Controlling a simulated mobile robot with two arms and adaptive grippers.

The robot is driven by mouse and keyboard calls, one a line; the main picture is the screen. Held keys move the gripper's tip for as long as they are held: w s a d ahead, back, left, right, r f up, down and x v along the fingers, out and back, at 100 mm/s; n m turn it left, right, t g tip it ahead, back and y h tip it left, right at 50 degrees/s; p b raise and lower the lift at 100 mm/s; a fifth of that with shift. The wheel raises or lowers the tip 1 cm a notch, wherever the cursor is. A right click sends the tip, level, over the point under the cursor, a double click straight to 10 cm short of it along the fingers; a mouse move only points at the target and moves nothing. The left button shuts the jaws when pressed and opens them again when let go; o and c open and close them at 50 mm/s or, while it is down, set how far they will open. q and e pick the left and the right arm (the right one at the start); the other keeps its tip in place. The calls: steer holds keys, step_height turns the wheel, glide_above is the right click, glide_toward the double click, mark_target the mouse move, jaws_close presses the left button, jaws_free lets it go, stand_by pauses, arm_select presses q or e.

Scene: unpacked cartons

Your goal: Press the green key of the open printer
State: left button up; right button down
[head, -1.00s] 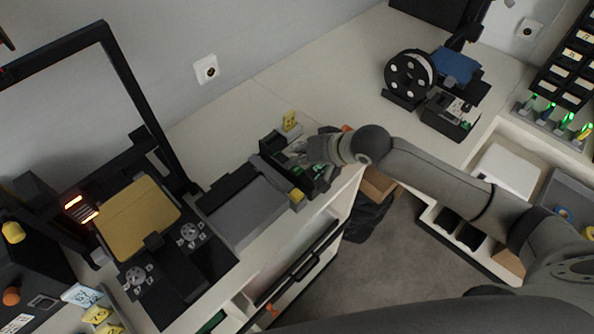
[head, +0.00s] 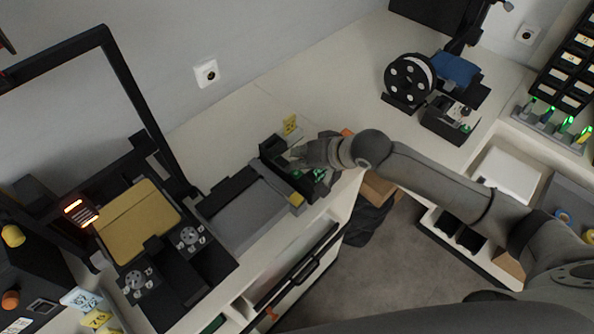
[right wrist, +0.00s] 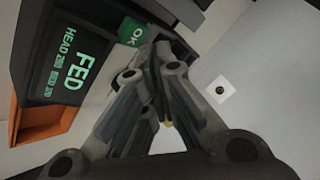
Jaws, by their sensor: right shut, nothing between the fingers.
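The printer (head: 270,150) is a dark unit on the bench, partly hidden by my right gripper; a grey flat-topped unit lies beside it. In the right wrist view its dark panel shows a display (right wrist: 82,65) with green text reading FED and HEAD. Beside the display is the green key (right wrist: 132,32), marked OK. My right gripper (right wrist: 158,52) is shut and empty, its fingertips close by the key; I cannot tell whether they touch it. In the head view the right gripper (head: 296,157) is over the printer. My left gripper is not in view.
A framed machine with a yellow plate (head: 138,220) stands at left. A spool (head: 410,78) and a small blue-topped device (head: 456,68) stand farther right. The bench between them is mostly clear.

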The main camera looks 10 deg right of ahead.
stand_by(0.4)
steer(key=shift+f, duration=0.4)
steer(key=shift+f, duration=0.55)
stand_by(0.6)
steer(key=shift+r, duration=0.1)
steer(key=shift+r+p, duration=0.85)
steer(key=shift+p, duration=0.45)
step_height(320, 180, up, 5)
steer(key=p, duration=0.5)
steer(key=shift+p, duration=0.3)
